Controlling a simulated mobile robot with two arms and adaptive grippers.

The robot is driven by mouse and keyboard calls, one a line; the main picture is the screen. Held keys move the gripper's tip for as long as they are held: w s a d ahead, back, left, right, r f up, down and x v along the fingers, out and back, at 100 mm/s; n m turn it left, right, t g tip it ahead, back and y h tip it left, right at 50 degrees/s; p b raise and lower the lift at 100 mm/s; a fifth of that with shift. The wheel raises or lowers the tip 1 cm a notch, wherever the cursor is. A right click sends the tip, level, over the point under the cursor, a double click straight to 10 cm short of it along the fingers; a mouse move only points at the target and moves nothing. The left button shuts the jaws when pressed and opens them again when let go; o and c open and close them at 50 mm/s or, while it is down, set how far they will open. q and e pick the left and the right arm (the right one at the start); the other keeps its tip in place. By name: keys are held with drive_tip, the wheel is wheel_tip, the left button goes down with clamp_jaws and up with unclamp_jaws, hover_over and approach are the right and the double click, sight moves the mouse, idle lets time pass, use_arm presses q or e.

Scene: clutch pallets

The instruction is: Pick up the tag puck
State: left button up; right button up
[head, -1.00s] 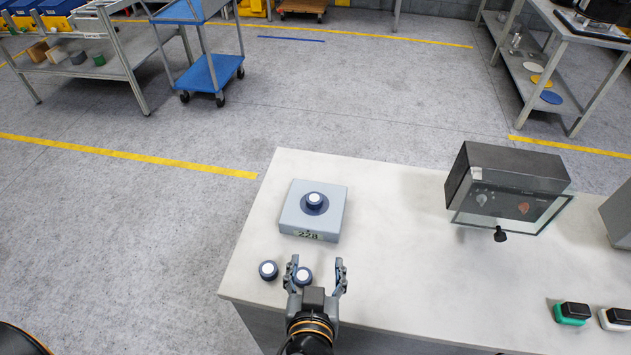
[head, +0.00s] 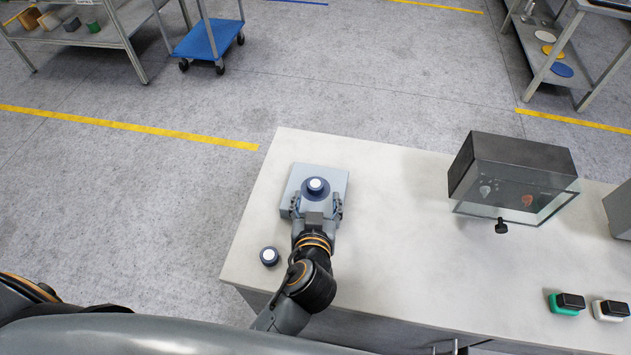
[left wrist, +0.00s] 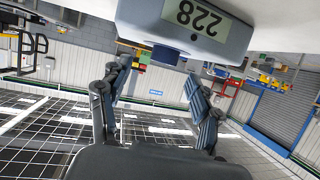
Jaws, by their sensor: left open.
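A grey box (head: 336,179) with the number 228 on its front stands on the white table. A round dark-blue puck (head: 316,186) with a white top sits on a dark round base on the box. A similar puck (head: 269,256) stands on the table at left. My left gripper (head: 316,202) is open at the box's near side, its fingers to either side just short of the box puck. In the left wrist view, the box (left wrist: 240,30) appears upside down with the dark-blue puck (left wrist: 165,56) beyond the open fingers (left wrist: 155,80). My right gripper is out of view.
A dark glass-fronted case (head: 515,175) stands on the right of the table (head: 400,240). Green and white button blocks (head: 565,304) lie near the front right. The table between box and case is clear. A blue cart (head: 207,38) stands on the floor behind.

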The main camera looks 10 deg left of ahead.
sight(315, 190)
use_arm(q)
drive_tip(key=p+x, duration=0.1)
drive_tip(key=x, duration=0.1)
drive_tip(key=p+x, duration=0.1)
drive_tip(key=x, duration=0.1)
drive_tip(key=shift+w+a, duration=0.1)
drive_tip(key=shift+a, duration=0.25)
drive_tip(key=shift+w+f, duration=0.15)
drive_tip(key=shift+f, duration=0.05)
drive_tip(key=shift+c, duration=0.9)
drive_tip(key=c, duration=1)
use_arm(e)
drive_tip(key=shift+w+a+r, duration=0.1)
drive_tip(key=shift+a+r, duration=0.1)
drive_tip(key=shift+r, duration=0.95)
